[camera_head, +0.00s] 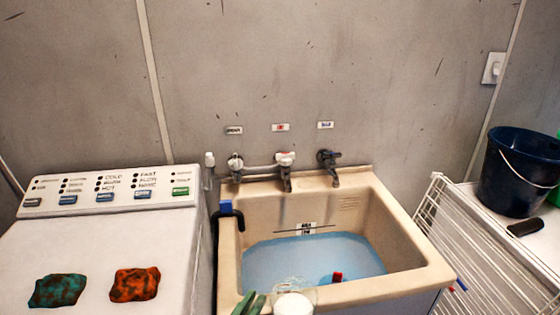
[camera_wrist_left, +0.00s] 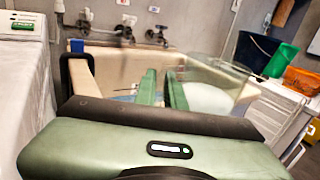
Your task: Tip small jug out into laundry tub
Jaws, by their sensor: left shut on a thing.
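The beige laundry tub (camera_head: 400,240) stands in the middle of the head view, holding bluish water (camera_head: 300,258). My left gripper (camera_head: 256,303) shows its green fingers at the tub's near edge. It is shut on the small jug (camera_head: 295,300), a clear vessel with white contents, cut off by the bottom of the view. In the left wrist view the clear jug (camera_wrist_left: 213,78) is right of the green fingers (camera_wrist_left: 163,90), with the tub (camera_wrist_left: 105,62) behind. The exact grip point and the jug's tilt are unclear. My right gripper is out of view.
A small red object (camera_head: 337,277) is in the tub's water. Several taps (camera_head: 285,160) stand behind the tub. Left is a white washer (camera_head: 100,245) with two cloths on top. Right are a white wire rack (camera_head: 465,245) and a dark blue bucket (camera_head: 515,175).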

